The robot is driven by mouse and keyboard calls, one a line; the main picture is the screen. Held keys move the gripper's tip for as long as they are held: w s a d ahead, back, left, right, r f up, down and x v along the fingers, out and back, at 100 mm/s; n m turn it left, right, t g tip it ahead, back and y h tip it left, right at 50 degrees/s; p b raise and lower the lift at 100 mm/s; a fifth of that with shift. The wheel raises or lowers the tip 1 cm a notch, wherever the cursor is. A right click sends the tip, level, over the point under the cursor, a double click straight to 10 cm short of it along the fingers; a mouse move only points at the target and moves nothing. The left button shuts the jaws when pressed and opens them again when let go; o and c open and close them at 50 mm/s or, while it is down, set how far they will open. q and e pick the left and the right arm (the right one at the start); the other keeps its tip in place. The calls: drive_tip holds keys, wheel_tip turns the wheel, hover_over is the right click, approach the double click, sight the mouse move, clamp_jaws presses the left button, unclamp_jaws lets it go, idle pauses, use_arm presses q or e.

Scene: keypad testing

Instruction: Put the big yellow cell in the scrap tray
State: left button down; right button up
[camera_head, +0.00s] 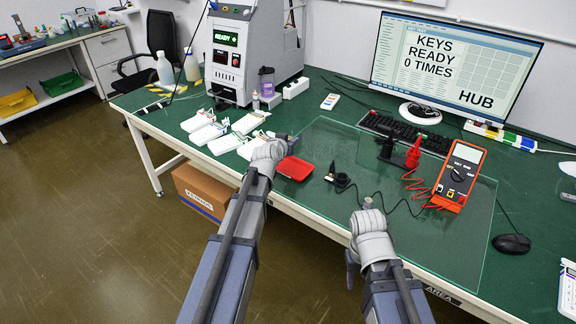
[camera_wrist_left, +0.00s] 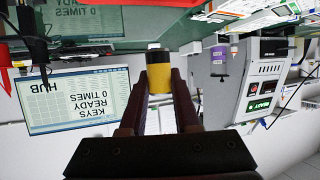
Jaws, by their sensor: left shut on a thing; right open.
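In the head view my left gripper (camera_head: 282,143) is above the bench, just behind and left of the red tray (camera_head: 295,169); the cell cannot be made out there. The red tray, which looks like the scrap tray, lies near the bench's front edge. My right gripper (camera_head: 368,203) is open near the front edge, with nothing seen in it.
A red multimeter (camera_head: 459,176), red and black clamps (camera_head: 413,153) and cables lie to the right on a clear mat (camera_head: 440,245). The keyboard (camera_head: 405,133) and monitor (camera_head: 452,62) are behind.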

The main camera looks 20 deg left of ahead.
use_arm(q)
wheel_tip(320, 180, down, 5)
drive_tip(key=b, duration=0.3)
drive_tip(key=shift+r+b, duration=0.1)
drive_tip(key=shift+b, duration=0.2)
wheel_tip(320, 180, down, 4)
drive_tip(key=b, duration=0.3)
drive_tip(key=shift+r+b, duration=0.15)
drive_tip(key=shift+b, duration=0.2)
drive_tip(key=c, duration=0.6)
unclamp_jaws()
drive_tip(key=shift+c, duration=0.2)
